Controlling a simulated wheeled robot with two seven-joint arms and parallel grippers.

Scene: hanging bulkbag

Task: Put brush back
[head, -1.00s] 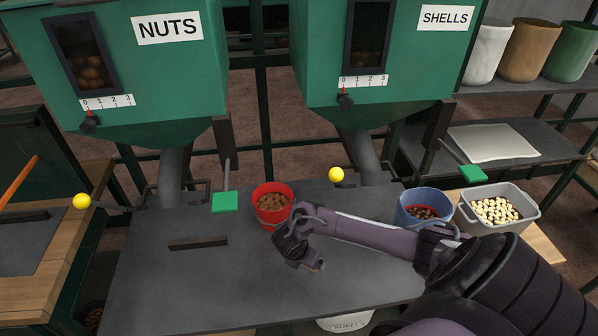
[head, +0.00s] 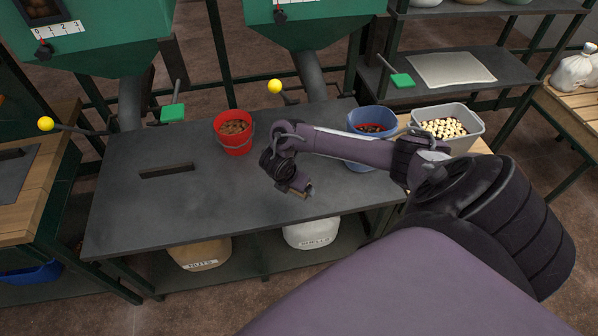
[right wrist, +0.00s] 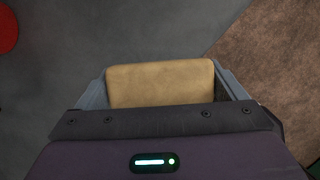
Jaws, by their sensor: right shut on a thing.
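My right gripper (head: 302,190) is over the right part of the dark grey worktable (head: 215,195), near its front edge, pointing down. In the right wrist view it is shut on a tan, wood-like block (right wrist: 160,84), which I take to be the brush. The block sits between the two fingers (right wrist: 165,88); its far side and any bristles are hidden. My left gripper is not in view.
A red bucket of nuts (head: 233,143) stands behind the gripper, left of it. A blue bucket (head: 366,163) and a grey bin of pale pieces (head: 472,128) stand to the right. A dark slot or bar (head: 167,170) lies on the left tabletop. Yellow-knobbed levers stand at the back.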

